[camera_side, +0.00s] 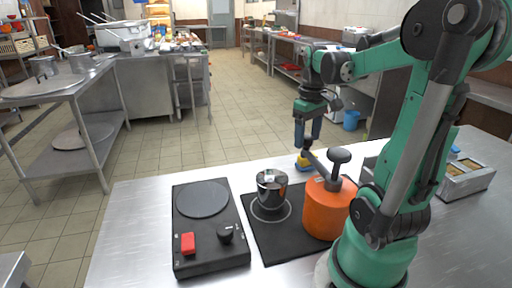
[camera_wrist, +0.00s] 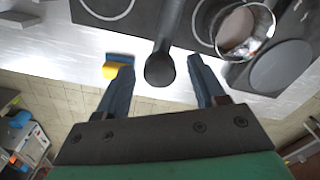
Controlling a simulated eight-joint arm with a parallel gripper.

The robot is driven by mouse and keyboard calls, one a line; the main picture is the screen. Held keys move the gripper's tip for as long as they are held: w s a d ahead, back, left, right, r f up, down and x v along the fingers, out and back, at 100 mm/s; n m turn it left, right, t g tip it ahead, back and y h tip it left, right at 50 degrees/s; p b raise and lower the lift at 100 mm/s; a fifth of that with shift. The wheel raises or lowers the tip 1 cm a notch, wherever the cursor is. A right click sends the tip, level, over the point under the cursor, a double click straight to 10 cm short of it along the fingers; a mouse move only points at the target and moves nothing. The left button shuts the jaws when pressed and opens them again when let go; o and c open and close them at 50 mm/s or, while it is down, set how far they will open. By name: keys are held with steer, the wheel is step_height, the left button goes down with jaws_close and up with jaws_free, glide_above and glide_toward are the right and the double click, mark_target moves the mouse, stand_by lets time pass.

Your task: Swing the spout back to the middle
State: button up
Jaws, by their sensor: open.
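The orange container (camera_side: 328,208) stands on the black mat, with a black knob (camera_side: 340,156) on top. A dark spout bar (camera_side: 318,166) reaches from its top up and to the left in the side view. In the wrist view the spout (camera_wrist: 161,68) is a dark bar with a rounded end, lying between my two fingers. My gripper (camera_side: 307,143) is open over the spout's outer end. In the wrist view its blue fingers stand apart on either side (camera_wrist: 163,78), with gaps visible to both. The container's body is not clearly seen in the wrist view.
A shiny pot (camera_side: 271,189) stands left of the container; it also shows in the wrist view (camera_wrist: 240,30). A black hotplate unit (camera_side: 208,228) with a red switch is further left. A yellow-and-blue sponge (camera_side: 303,163) lies near the counter's back edge. Trays (camera_side: 466,178) stand at right.

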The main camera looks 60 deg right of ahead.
steer(key=shift+r, duration=3.5)
steer(key=w+a+f+n+t, duration=0.1)
steer(key=w+a+f+t, duration=0.1)
steer(key=a, duration=0.5)
steer(key=w+a+f+n+t, duration=0.1)
steer(key=w+a+f+t, duration=0.1)
steer(key=a, duration=0.5)
steer(key=w+a+f+n+t, duration=0.2)
steer(key=w+a+f+t, duration=0.1)
steer(key=a, duration=0.4)
steer(key=shift+w+a+f, duration=0.15)
steer(key=shift+w+a, duration=0.1)
steer(key=shift+w, duration=0.45)
